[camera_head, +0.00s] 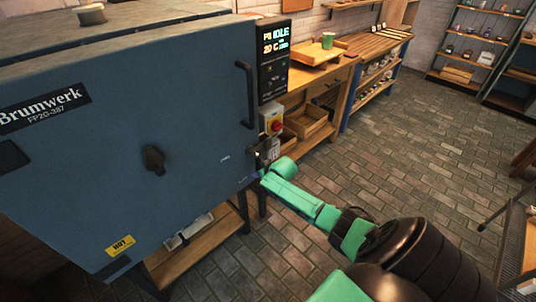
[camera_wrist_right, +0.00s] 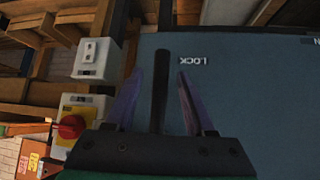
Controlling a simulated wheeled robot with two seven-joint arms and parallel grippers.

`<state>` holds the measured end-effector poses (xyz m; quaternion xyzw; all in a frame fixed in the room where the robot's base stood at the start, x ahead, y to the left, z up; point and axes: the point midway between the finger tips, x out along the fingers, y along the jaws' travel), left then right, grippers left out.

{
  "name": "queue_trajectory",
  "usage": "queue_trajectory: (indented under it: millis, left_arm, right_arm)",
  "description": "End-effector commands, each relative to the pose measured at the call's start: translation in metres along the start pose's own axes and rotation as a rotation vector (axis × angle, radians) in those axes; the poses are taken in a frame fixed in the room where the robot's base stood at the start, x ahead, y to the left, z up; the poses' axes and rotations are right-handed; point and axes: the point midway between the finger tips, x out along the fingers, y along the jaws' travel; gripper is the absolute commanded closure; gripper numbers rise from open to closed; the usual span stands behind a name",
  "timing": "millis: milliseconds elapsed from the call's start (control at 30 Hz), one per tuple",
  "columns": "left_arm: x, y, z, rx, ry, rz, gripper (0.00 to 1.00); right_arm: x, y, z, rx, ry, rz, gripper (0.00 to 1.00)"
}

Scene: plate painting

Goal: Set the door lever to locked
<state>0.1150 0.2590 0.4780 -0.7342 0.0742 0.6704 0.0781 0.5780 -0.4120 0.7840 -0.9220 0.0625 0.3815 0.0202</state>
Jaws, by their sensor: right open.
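The blue kiln door (camera_head: 110,200) is closed or nearly so and bears a "Brumwerk" plate. The door lever is a dark bar (camera_wrist_right: 160,75) at the door's right edge, beside an upside-down "LOCK" mark (camera_wrist_right: 195,60) in the right wrist view. My right gripper (camera_wrist_right: 161,95) is open, with one purple finger on each side of the lever and a gap on both sides. In the head view my right gripper (camera_head: 258,168) is at the door's right edge, where the lever is small and mostly hidden. My left gripper is not in view.
A control panel (camera_head: 274,55) reading IDLE and a red knob on a yellow box (camera_head: 273,122) are just right of the door. A vertical handle (camera_head: 246,95) stands out above the lever. A dark knob (camera_head: 153,160) is mid-door. The brick floor (camera_head: 400,130) is clear.

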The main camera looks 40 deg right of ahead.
Motion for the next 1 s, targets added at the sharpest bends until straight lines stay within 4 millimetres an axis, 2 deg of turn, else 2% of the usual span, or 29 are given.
queue_trajectory:
  millis: [33,167,400,500,633,1000]
  left_arm:
    - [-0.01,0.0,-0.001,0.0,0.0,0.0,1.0]
    - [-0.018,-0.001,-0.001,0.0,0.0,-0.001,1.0]
    - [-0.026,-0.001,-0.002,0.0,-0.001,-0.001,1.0]
    - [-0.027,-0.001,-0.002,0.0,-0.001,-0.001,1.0]
    - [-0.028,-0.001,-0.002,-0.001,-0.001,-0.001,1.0]
    - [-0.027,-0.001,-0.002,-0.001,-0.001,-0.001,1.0]
  right_arm:
    - [-0.013,0.001,-0.003,-0.002,-0.001,0.001,0.45]
    - [-0.039,0.001,-0.002,-0.004,-0.001,0.001,0.45]
    - [-0.096,0.001,-0.001,-0.003,-0.002,0.002,0.45]
    - [-0.113,0.001,0.0,-0.001,-0.001,0.002,0.45]
    - [-0.122,0.001,-0.001,-0.001,0.0,0.003,0.45]
    - [-0.122,0.001,-0.001,0.0,0.001,0.002,0.45]
